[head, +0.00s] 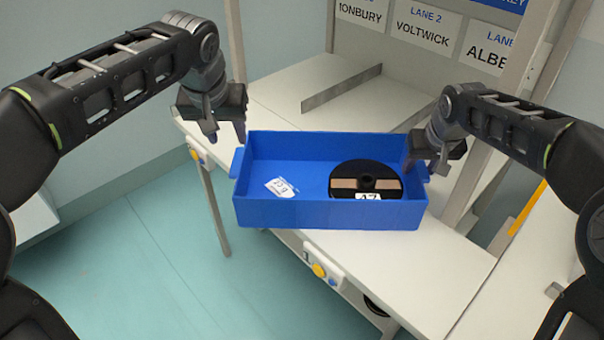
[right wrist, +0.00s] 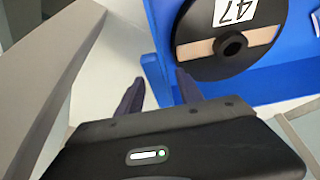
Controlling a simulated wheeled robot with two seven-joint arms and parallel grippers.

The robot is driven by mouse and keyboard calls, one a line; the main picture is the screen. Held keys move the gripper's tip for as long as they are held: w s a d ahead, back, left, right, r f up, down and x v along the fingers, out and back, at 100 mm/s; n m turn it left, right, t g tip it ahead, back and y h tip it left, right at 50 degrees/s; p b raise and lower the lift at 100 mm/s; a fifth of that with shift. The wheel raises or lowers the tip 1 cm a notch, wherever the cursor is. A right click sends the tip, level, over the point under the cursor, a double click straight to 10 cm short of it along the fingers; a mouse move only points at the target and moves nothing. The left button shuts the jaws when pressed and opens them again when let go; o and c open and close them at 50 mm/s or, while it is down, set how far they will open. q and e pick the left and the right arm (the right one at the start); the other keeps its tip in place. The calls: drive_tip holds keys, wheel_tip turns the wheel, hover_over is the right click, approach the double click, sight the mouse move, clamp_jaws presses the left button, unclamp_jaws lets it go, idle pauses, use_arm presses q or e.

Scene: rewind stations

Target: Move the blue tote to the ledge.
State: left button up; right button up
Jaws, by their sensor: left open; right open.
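The blue tote (head: 300,214) is upright at the near edge of a white table (head: 435,270), its left front corner reaching past that edge in the head view. Inside it are a black reel (head: 366,171) marked 47 and a white label (head: 281,187). My left gripper (head: 226,135) is open, above and beside the tote's back left corner, apart from its wall. My right gripper (head: 421,168) is open at the tote's right end. In the right wrist view its fingers (right wrist: 160,90) point toward the tote's end wall (right wrist: 158,75); contact is unclear. I cannot tell which surface is the ledge.
A low grey divider (head: 340,88) stands on the table behind the tote. Lane signs (head: 422,30) hang on the back panel. An upright post (head: 500,100) stands near my right arm. A yellow strip (head: 528,208) edges the surface at right. Clear floor (head: 130,260) lies at left.

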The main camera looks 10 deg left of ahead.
wheel_tip(320, 180, up, 10)
idle(0.5)
idle(0.4)
